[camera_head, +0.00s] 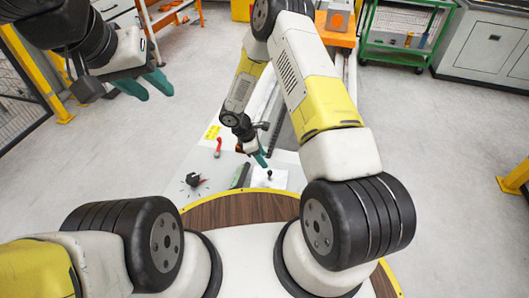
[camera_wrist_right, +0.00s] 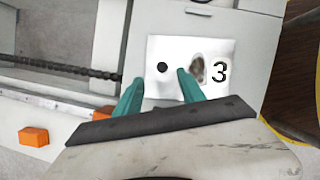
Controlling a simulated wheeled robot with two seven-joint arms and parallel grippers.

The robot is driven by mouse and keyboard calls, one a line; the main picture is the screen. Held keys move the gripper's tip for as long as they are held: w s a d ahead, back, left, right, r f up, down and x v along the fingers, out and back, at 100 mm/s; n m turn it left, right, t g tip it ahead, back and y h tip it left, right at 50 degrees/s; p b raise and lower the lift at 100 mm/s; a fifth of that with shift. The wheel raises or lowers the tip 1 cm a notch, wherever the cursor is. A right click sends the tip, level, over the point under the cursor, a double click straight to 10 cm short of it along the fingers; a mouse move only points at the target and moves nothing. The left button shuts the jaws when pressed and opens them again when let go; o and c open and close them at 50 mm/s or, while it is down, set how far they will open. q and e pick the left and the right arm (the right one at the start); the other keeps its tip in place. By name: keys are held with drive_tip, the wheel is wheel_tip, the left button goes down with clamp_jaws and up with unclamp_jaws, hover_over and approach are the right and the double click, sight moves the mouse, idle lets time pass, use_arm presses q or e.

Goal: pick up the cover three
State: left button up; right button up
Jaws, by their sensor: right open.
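A white square marked with a black "3" (camera_wrist_right: 219,72) lies on the grey work surface. It carries a round black piece (camera_wrist_right: 162,67) and a brownish-grey oval spot (camera_wrist_right: 198,70); I cannot tell which is the cover. In the head view a small black knob (camera_head: 269,174) stands on the white square (camera_head: 277,180). My right gripper (camera_head: 262,159) is just behind the knob. In the wrist view its teal fingers (camera_wrist_right: 160,90) are apart and empty, with the black piece beyond the gap between their tips. My left gripper (camera_head: 157,93) is raised at upper left, fingers apart and empty.
A black part (camera_head: 193,180), a red-handled tool (camera_head: 218,147) and a dark green item (camera_head: 240,175) lie left of the square. The wood-topped, yellow-edged surface (camera_head: 240,209) is in front. A green cart (camera_head: 395,45) stands at back right.

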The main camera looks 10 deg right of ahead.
sight(269, 171)
drive_tip(key=x, duration=0.8)
drive_tip(key=shift+a+f, duration=0.2)
drive_tip(key=shift+f, duration=0.25)
clamp_jaws()
